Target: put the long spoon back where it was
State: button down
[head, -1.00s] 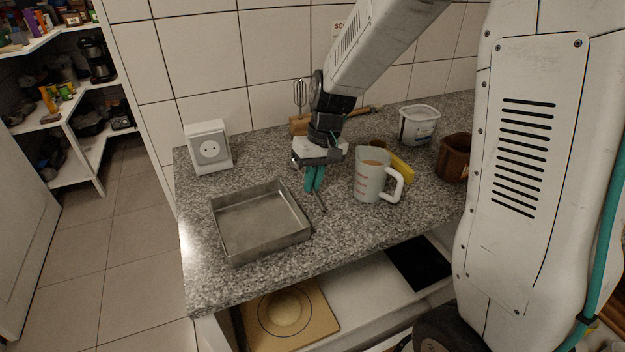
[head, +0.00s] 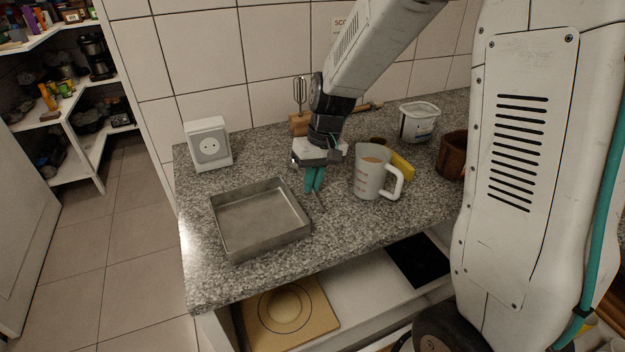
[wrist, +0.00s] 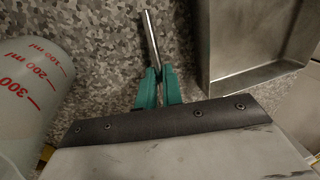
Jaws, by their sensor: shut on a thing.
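My gripper (head: 314,188) has teal fingers and points down at the granite counter, between the metal baking tin and the measuring jug. It is shut on a thin metal rod, the visible part of the long spoon (head: 321,204). In the wrist view the spoon (wrist: 151,42) sticks out from between the fingertips (wrist: 157,75), away from my wrist. The rest of the spoon is hidden by the fingers and wrist. I cannot tell whether it touches the counter.
The metal baking tin (head: 238,256) is close on the left. The measuring jug (head: 371,180) stands close on the right, with a yellow item (head: 402,166) behind it. A white tub (head: 417,124), brown pot (head: 452,156), whisk (head: 300,92) and white socket box (head: 209,145) stand further back.

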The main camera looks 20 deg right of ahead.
dwell(0.3)
jog(key=c, duration=1.5)
grip_release()
jog(key=shift+v, duration=3.9)
